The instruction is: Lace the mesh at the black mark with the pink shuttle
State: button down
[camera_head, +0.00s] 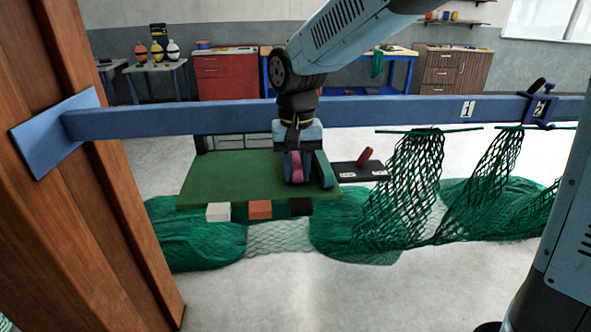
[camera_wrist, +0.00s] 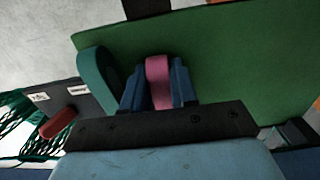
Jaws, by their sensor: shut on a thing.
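My gripper (camera_head: 298,180) is shut on the pink shuttle (camera_head: 295,167), low over the green board. In the wrist view the pink shuttle (camera_wrist: 158,82) sits between the two blue fingers of my gripper (camera_wrist: 158,90). A black mark (camera_head: 301,206) is at the front edge of the board, just in front of my gripper; a black patch (camera_wrist: 147,7) also shows at the board's edge in the wrist view. A teal piece (camera_head: 325,169) is close beside my gripper on the right. I cannot tell whether the shuttle touches the board.
The green board (camera_head: 225,180) also has a white mark (camera_head: 218,212) and an orange mark (camera_head: 260,209). A dark tray (camera_head: 347,170) with a red piece (camera_head: 366,156) is right of it. A blue beam (camera_head: 400,112) crosses the view; green nets (camera_head: 415,185) hang at right.

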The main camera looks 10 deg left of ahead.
jog(key=shift+w+a, duration=0.35)
jog(key=shift+w, duration=1.15)
jog(key=shift+w+a, duration=0.35)
jog(key=shift+w, duration=1.1)
jog(key=shift+w+a, duration=0.35)
jog(key=shift+w, duration=1.15)
jog(key=c, duration=0.8)
grip_release()
jog(key=shift+r, duration=0.1)
notch_tip(320, 180, up, 14)
jog(key=shift+f, duration=0.25)
